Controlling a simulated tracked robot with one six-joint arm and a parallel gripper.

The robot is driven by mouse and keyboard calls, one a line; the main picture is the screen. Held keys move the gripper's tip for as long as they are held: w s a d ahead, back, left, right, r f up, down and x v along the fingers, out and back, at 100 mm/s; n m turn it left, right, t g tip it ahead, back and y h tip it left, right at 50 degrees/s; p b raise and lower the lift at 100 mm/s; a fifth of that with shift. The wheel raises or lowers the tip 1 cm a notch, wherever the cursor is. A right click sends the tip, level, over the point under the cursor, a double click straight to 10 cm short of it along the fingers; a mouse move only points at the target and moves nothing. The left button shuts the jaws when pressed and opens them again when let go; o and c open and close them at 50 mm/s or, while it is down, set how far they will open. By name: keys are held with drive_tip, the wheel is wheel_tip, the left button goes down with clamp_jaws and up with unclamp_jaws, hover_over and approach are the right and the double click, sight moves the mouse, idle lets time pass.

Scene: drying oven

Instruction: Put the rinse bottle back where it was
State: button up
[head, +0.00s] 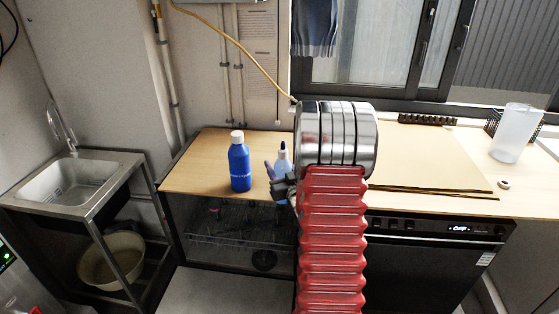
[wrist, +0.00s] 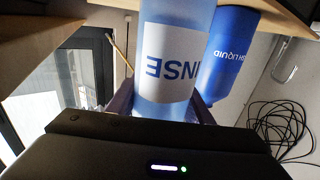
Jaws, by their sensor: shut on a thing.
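The rinse bottle (head: 283,158) is pale blue with a dark blue tip, and it appears upright over the wooden counter in the head view. In the wrist view the rinse bottle (wrist: 178,20) shows upside down, with a white label partly reading "NSE". My gripper (head: 279,184) is shut on it, with one finger on each side in the wrist view (wrist: 163,103). My arm and gripper hide the bottle's lower part in the head view. I cannot tell whether its base touches the counter.
A dark blue liquid bottle (head: 240,168) with a white cap stands close left of the rinse bottle. The sink (head: 70,185) is at far left. Counter left of the blue bottle is clear.

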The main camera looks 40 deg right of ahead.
sight(283, 173)
drive_tip(key=shift+w+d, duration=0.35)
drive_tip(key=shift+d, duration=0.1)
drive_tip(key=d, duration=0.1)
drive_tip(key=w+d, duration=0.2)
drive_tip(key=shift+w+f, duration=0.25)
drive_tip(key=o, duration=1.3)
drive_tip(key=shift+f, duration=0.1)
drive_tip(key=v, duration=1.2)
